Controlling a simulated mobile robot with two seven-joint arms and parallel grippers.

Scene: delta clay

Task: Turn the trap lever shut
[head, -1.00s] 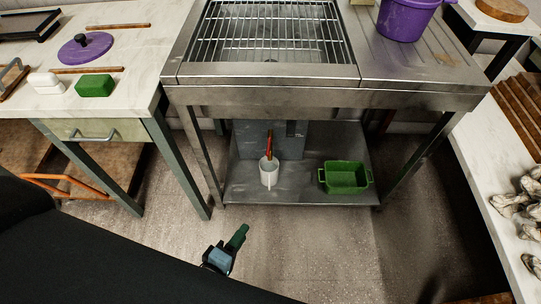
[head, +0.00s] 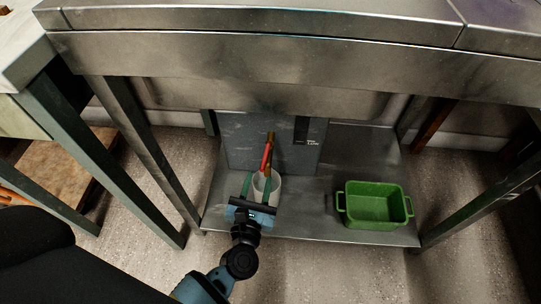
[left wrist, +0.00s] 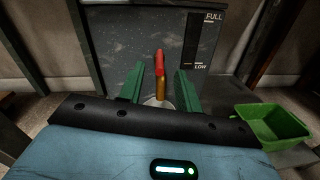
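The trap lever (head: 266,157) has a red grip and a brass part and stands in front of a grey trap box (head: 240,145) under the sink. In the left wrist view the lever (left wrist: 160,62) points up, near upright, between my fingers as seen from there. My left gripper (head: 257,183) is open, its two green fingers just in front of the lever; I cannot tell whether they touch it. The fingers also show in the left wrist view (left wrist: 160,84). A white pot (head: 273,188) stands below the lever, partly hidden by my gripper. My right gripper is not in view.
The trap box has FULL and LOW marks (left wrist: 207,40). A green tub (head: 375,206) stands at the right on the metal lower shelf (head: 310,222). The steel sink bench (head: 300,60) overhangs from above. Its legs stand left and right.

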